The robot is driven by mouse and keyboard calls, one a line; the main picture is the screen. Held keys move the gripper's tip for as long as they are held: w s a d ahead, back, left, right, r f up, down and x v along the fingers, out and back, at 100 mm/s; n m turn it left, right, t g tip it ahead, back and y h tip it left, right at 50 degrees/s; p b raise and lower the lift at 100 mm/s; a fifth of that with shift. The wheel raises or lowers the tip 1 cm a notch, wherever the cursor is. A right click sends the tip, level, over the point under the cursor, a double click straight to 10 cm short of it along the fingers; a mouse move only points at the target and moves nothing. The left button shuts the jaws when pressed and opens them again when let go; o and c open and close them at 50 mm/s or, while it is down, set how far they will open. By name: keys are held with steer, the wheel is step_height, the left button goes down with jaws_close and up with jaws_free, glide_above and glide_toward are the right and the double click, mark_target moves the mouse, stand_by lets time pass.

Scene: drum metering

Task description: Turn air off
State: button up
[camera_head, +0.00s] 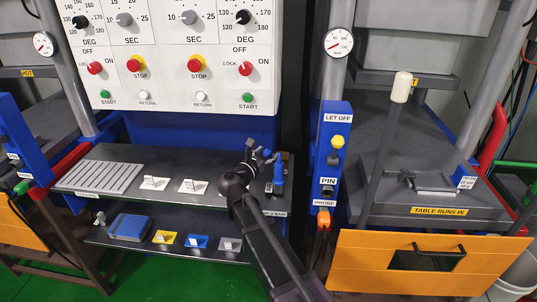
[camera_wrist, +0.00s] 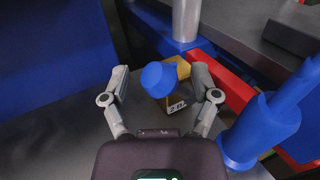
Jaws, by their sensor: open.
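A blue knob (camera_wrist: 158,78) on a brass-coloured body (camera_wrist: 178,72) shows in the wrist view, with a small white label, partly legible as "2 B", below it. My gripper (camera_wrist: 160,74) is open, with one finger on the left of the knob and one on the right. Gaps show between the knob and both fingers, so it is not gripped. In the head view my gripper (camera_head: 262,154) is over the right end of the dark upper shelf, and the knob cannot be made out there. Which way the knob is turned cannot be told.
A blue upright fitting (camera_wrist: 262,125) stands close to the right finger, with a red bar (camera_wrist: 222,78) behind. In the head view, a blue post (camera_head: 330,150) marked "LET OFF" and "PIN" stands right of my arm. The control panel (camera_head: 172,60) is above the shelf (camera_head: 215,165).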

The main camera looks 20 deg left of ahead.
jaws_close()
steer(key=shift+w+d+r+m+g+p, duration=0.1)
steer(key=shift+d+r+m+g+p, duration=0.4)
steer(key=shift+m+p, duration=0.5)
steer(key=shift+w+d+m+y+p, duration=0.1)
steer(key=shift+d+m+y+p, duration=0.2)
steer(key=shift+p, duration=0.35)
jaws_free()
